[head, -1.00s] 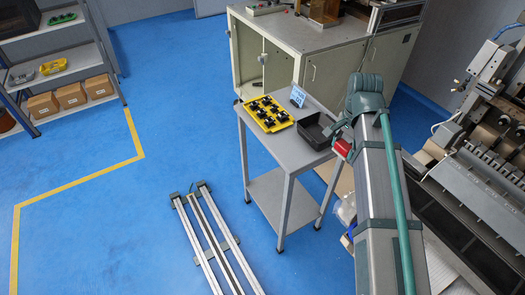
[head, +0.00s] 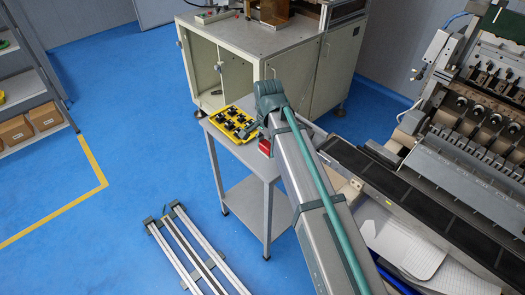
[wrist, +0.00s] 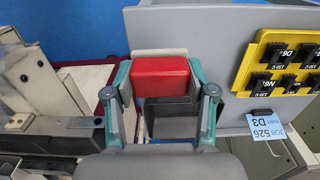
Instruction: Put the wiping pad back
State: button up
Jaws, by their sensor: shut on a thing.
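The wiping pad is a red block (wrist: 160,78), and its red side also shows in the head view (head: 265,147). My gripper (wrist: 160,85) is shut on it, with one green-grey finger on each side. The pad is held over the grey table (wrist: 190,35), near its edge; its exact height cannot be told. A dark open bin (wrist: 170,118) is partly visible just below the pad in the wrist view. In the head view my arm hides the bin and most of my gripper (head: 262,140).
A yellow tray (head: 232,124) of black parts sits on the table. A blue-and-white job card (wrist: 266,128) stands beside it. The winding machine (head: 470,120) with a dark rail is at right. A beige cabinet (head: 290,60) stands behind.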

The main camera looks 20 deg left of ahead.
jog(key=p, duration=0.2)
send_over(263, 160)
notch_tip(263, 160, down, 6)
jog(key=shift+w+r, duration=0.1)
jog(key=shift+r, duration=0.15)
jog(key=shift+f+p, duration=0.55)
jog(key=shift+f, duration=0.95)
jog(key=shift+f, duration=0.15)
jog(key=o, duration=1.1)
notch_tip(263, 160, up, 12)
jog(key=b, duration=0.3)
jog(key=shift+r+b, duration=0.2)
jog(key=shift+b, duration=0.15)
